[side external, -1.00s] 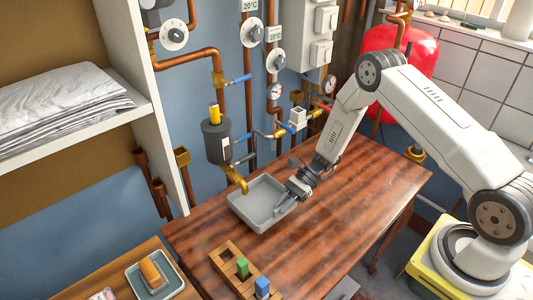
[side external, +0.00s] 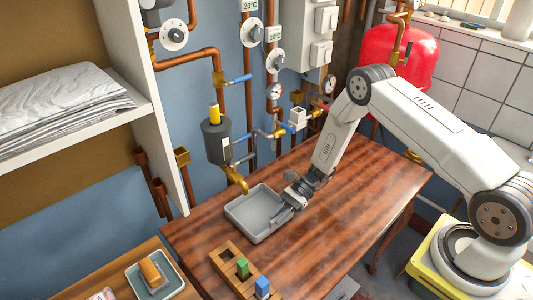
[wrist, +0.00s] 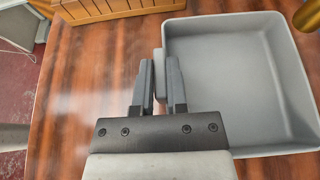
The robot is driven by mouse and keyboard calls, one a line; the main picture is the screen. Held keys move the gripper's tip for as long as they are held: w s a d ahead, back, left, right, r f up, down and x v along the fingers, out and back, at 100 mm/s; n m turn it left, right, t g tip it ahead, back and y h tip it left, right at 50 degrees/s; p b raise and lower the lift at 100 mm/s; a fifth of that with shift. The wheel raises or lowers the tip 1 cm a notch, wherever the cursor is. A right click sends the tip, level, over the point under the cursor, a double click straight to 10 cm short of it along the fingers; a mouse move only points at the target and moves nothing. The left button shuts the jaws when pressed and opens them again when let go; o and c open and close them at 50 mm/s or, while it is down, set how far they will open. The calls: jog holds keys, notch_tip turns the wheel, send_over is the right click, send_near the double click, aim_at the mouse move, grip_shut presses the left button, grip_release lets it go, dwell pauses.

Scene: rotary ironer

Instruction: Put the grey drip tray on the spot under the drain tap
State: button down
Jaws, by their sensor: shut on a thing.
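The grey drip tray (side external: 254,233) is a shallow, empty, square tray, roughly level at the left part of the wooden table. I cannot tell whether it touches the tabletop. My gripper (side external: 286,207) is shut on the tray's right side. In the wrist view my gripper (wrist: 160,72) has its two fingers around a small grip on the wall of the tray (wrist: 235,85). The brass drain tap (side external: 238,180) hangs from the dark cylinder at the tray's back left corner. A brass part, likely the tap (wrist: 307,14), shows at the wrist view's top right.
A wooden rack (side external: 228,268) with a green block (side external: 242,267) and a blue block (side external: 262,286) lies in front of the tray. Pipes and valves line the wall behind. The table (side external: 365,190) is clear to the right.

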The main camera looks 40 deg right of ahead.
jog(key=c, duration=0.7)
grip_release()
jog(key=shift+f, duration=0.1)
jog(key=shift+o, duration=0.2)
jog(key=shift+d, duration=0.1)
jog(key=v, duration=1.2)
